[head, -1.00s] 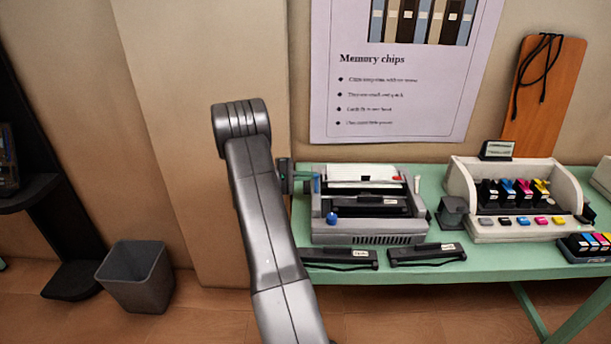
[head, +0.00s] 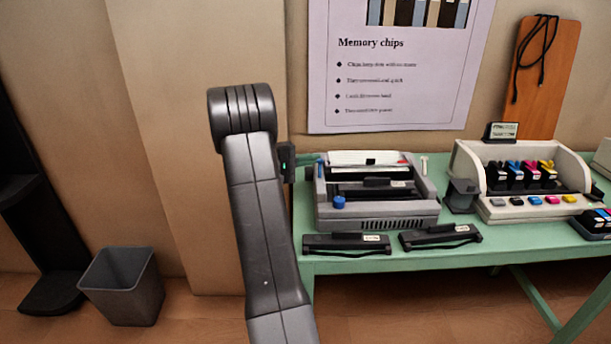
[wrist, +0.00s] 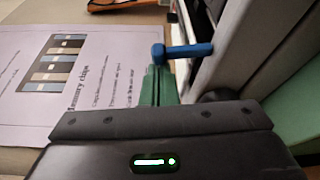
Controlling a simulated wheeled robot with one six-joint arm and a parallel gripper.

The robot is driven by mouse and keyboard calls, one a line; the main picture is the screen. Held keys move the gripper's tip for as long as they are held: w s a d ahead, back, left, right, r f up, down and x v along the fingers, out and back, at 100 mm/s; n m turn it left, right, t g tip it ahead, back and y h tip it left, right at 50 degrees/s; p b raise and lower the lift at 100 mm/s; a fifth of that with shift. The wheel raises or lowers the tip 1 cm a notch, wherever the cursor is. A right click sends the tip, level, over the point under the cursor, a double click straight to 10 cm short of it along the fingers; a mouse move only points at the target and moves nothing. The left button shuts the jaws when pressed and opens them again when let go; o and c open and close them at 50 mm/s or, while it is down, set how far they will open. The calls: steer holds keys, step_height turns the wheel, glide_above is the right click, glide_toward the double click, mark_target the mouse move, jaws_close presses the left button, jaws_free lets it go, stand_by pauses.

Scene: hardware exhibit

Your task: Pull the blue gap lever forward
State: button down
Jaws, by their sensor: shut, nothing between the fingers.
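The blue gap lever (wrist: 188,50) shows in the wrist view as a short bar with a rounded end, sticking out from the side of a grey printer. My gripper (wrist: 162,72) has green fingers, shut and empty. Their tips lie just below the lever's rounded end in the wrist picture; I cannot tell whether they touch it. In the head view my gripper (head: 314,159) is at the left side of the printer (head: 375,212), partly hidden behind my arm. The lever is hard to make out there. A separate round blue knob (head: 338,202) sits on the printer's front.
Two black cartridges (head: 347,244) (head: 440,236) lie at the front of the green table (head: 400,263). A white printer with coloured inks (head: 530,207) stands to the right. A poster (head: 400,85) hangs behind. A grey bin (head: 122,285) stands on the floor at left.

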steer(key=s+m+b, duration=0.1)
steer(key=b, duration=0.3)
steer(key=s+m+h+b, duration=0.1)
steer(key=m+b, duration=0.1)
steer(key=b, duration=0.2)
steer(key=m+b, duration=0.2)
steer(key=b, duration=0.2)
steer(key=shift+s+r+h+b, duration=0.3)
steer(key=shift+s+h+b, duration=0.1)
steer(key=shift+f, duration=0.1)
